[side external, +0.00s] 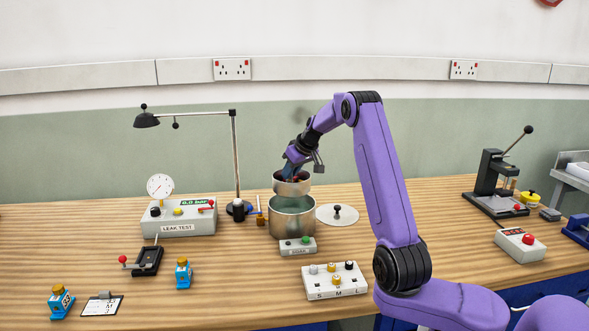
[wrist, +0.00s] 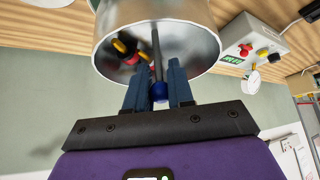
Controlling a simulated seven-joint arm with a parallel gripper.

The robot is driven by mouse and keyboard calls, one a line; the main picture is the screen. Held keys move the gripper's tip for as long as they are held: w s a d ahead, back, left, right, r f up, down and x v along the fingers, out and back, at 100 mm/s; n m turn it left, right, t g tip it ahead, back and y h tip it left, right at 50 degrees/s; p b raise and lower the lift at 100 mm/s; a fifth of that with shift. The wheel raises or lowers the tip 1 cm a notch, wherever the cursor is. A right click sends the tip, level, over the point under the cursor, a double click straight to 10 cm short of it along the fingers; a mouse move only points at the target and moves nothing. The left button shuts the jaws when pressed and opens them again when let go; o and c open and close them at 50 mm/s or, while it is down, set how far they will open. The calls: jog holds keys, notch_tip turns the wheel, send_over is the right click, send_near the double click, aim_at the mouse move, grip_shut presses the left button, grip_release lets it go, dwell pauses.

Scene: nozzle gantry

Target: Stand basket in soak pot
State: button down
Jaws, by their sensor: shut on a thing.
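The metal basket (side external: 292,188) hangs just over the open soak pot (side external: 292,219), roughly in line with its mouth; its lower edge overlaps the pot's back rim in the side view. In the wrist view the basket (wrist: 200,40) shows its shiny inner wall, with a central rod ending in a blue knob. Small yellow, red and black parts (wrist: 128,50) lie inside it. My gripper (wrist: 159,88) is shut on the basket's blue knob (wrist: 159,93). In the side view my gripper (side external: 291,168) points down into the basket. The inside of the pot is mostly hidden.
A round lid (side external: 337,215) with a dark knob lies right of the pot. The soak control box (side external: 298,246) stands in front. The leak test box (side external: 180,218) and a lamp (side external: 235,160) stand left. A nozzle block (side external: 335,282) is in front; a press (side external: 494,180) is far right.

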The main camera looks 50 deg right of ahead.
jog(key=shift+f, duration=1.85)
jog(key=shift+f, duration=4.7)
dwell(1.4)
